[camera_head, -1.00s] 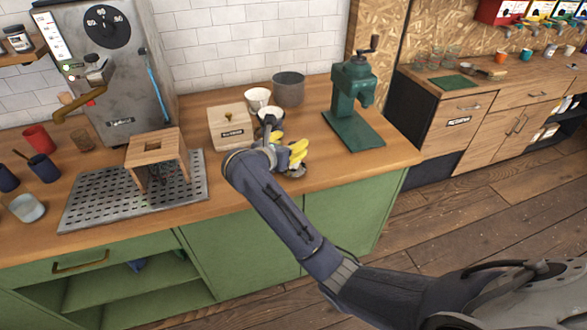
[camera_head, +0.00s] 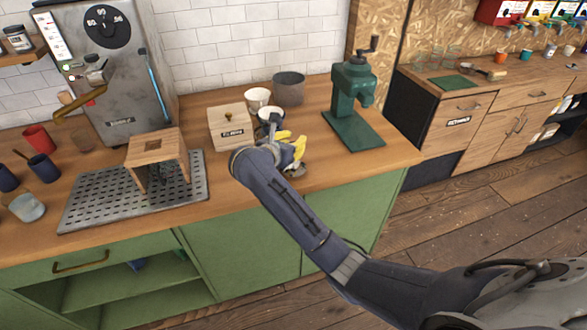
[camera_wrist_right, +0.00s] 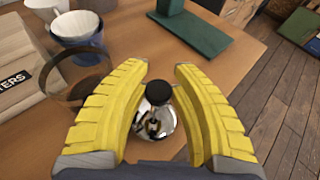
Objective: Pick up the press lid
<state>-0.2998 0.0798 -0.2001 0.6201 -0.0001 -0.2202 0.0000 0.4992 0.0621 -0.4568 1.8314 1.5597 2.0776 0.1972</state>
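The press lid (camera_wrist_right: 165,126) is a shiny silver dome with a round black knob on top. In the right wrist view it sits on the wooden counter between the yellow fingers of my right gripper (camera_wrist_right: 161,72). The fingers are spread, one on each side, with the knob between them; I see a gap on both sides. In the head view my right gripper (camera_head: 290,142) is over the counter's front part, left of the green grinder, and its wrist and fingers mostly hide the lid. My left gripper is not in view.
A see-through vessel with a dark rim (camera_wrist_right: 66,88) stands close beside the left finger. White cups (camera_head: 258,97), a grey canister (camera_head: 289,88) and a wooden filter box (camera_head: 230,128) are behind. The green grinder (camera_head: 353,100) stands to the right. The counter's front right is clear.

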